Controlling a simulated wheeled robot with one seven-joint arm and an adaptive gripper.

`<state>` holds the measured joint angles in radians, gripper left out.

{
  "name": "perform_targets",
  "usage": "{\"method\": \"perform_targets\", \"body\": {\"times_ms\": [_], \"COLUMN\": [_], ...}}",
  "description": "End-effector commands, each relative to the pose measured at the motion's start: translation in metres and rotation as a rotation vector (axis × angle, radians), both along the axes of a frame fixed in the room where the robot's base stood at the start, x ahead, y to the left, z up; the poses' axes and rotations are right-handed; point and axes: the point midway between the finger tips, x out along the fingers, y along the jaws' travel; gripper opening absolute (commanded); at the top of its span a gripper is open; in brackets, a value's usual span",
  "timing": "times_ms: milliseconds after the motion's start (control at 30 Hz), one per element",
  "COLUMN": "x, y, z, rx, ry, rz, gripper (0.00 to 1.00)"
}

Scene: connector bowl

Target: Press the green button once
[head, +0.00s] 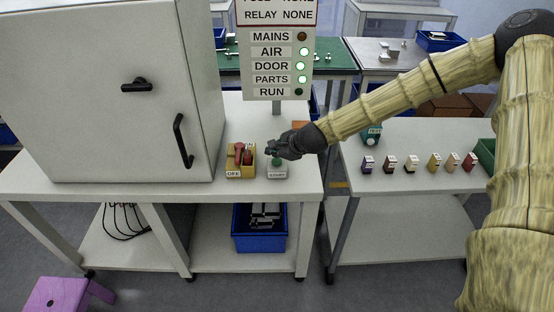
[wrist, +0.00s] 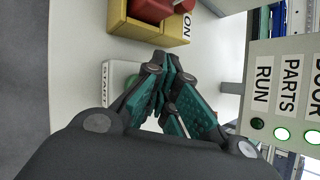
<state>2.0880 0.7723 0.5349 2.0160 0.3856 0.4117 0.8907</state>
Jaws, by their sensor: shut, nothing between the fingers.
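The green button (head: 277,162) sits on a small light box labelled START (head: 277,173) on the white table, right of the switch box. In the wrist view, part of the green button (wrist: 131,81) shows beside my fingers, on the pale START box (wrist: 112,76). My gripper (head: 272,150) is shut and empty, with its fingertips close above the button. In the wrist view my gripper (wrist: 163,62) hides much of the button, and I cannot tell whether it touches it.
A yellow switch box with a red handle (head: 240,158), labelled OFF, stands just left. A grey cabinet (head: 130,90) fills the left of the table. The status panel (head: 277,60) stands behind, with AIR, DOOR and PARTS lit green and RUN dark. Several small coloured blocks (head: 412,163) stand on the right table.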

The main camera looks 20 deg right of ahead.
Motion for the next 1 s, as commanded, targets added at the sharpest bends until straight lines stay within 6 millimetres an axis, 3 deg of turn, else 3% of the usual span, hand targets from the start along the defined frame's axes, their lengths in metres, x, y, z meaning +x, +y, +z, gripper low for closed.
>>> {"method": "perform_targets", "body": {"times_ms": [267, 1000], "x": [0.0, 0.0], "y": [0.0, 0.0], "z": [0.002, 0.05], "rx": [0.0, -0.001], "ry": [0.0, 0.0], "rz": [0.0, 0.001], "gripper": [0.0, 0.0]}}
